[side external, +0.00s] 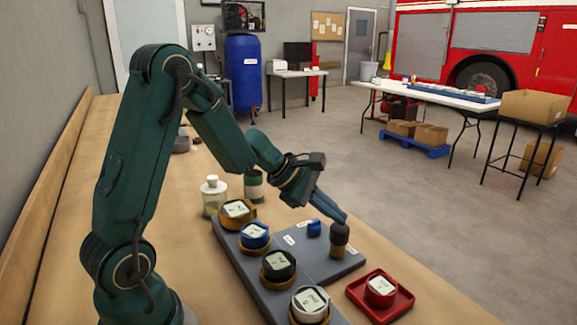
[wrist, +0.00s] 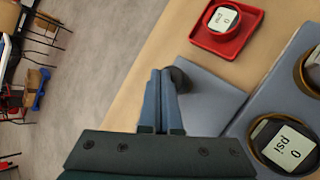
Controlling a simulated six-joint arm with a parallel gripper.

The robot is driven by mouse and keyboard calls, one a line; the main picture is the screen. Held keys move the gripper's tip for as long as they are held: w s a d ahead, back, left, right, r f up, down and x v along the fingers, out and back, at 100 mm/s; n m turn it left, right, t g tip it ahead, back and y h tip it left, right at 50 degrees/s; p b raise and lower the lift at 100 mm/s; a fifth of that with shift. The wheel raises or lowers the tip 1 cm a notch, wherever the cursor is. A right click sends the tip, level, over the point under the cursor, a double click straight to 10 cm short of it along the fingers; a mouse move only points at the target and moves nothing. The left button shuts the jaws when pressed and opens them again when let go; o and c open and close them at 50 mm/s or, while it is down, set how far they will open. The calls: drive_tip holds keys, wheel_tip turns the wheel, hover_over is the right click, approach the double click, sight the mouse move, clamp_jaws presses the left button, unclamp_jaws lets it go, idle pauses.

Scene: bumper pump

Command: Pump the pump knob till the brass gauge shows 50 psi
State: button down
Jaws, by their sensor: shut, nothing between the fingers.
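The brass gauge (side external: 237,212) stands at the far end of the grey board (side external: 328,264). Its label is too small to read, and it is not in the wrist view. The pump knob (side external: 339,236), dark on top with a brown lower part, stands upright near the board's right edge. In the wrist view the dark knob (wrist: 181,80) is partly hidden behind my fingers. My gripper (side external: 342,217) is shut and empty, fingers pointing down at the knob's top. The tips look on or just above it; I cannot tell whether they touch.
Blue (side external: 254,236), black (side external: 278,266) and white (side external: 309,304) gauges stand in a row on the board. A red gauge (side external: 380,289) sits in a red tray (side external: 402,303). A small blue part (side external: 314,228) is left of the knob. Jars (side external: 213,194) stand behind.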

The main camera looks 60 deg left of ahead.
sight(334, 226)
drive_tip(key=shift+f, duration=1.1)
idle(1.0)
drive_tip(key=shift+r, duration=1.5)
drive_tip(key=shift+r, duration=0.1)
drive_tip(key=shift+r, duration=2.4)
